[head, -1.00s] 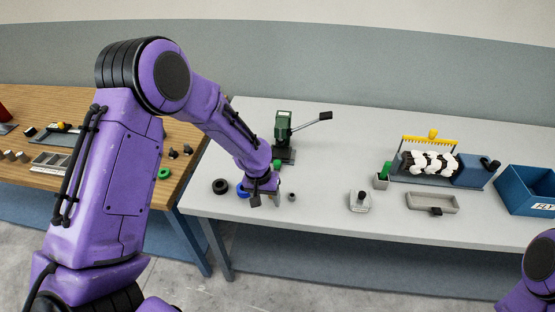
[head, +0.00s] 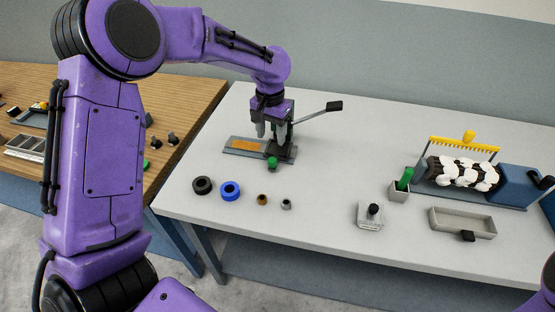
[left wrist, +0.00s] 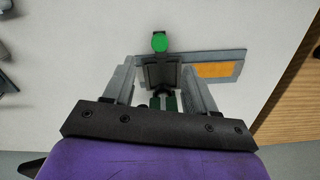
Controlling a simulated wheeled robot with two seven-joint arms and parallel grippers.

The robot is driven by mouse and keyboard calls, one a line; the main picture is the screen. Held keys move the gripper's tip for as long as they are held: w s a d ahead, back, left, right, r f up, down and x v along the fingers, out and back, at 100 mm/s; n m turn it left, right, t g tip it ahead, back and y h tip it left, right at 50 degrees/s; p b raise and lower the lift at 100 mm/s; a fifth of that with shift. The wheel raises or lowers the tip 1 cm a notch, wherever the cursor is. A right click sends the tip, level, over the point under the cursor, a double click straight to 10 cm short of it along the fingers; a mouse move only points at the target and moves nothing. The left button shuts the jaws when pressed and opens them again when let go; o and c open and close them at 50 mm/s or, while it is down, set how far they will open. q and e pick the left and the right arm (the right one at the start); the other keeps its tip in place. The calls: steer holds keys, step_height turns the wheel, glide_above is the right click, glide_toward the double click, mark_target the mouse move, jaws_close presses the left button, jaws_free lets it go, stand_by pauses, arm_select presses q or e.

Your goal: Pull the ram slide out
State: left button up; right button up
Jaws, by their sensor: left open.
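A small press with a long lever (head: 320,111) stands on the grey table, mostly hidden behind my left gripper (head: 268,133). A green knob (head: 272,163) sits at the front of its dark base (head: 287,154); the knob also shows in the left wrist view (left wrist: 160,42). A flat grey plate (head: 232,150) with an orange patch (head: 250,146) extends left from the base. I cannot tell for sure which part is the ram slide. My left gripper points down, open, above the base. In the left wrist view its fingers stand either side of a dark block (left wrist: 160,72). My right gripper is out of view.
A black ring (head: 202,185), a blue ring (head: 230,191) and two small bushings lie in front of the press. A small grey block with a black knob (head: 370,216), a tray (head: 463,222) and a yellow comb fixture (head: 465,146) stand right. The middle is clear.

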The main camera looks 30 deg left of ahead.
mark_target(272, 160)
arm_select(q)
step_height(272, 160, down, 11)
steer(key=shift+r+p, duration=0.2)
steer(key=shift+p, duration=0.7)
jaws_close()
steer(key=shift+r, duration=0.1)
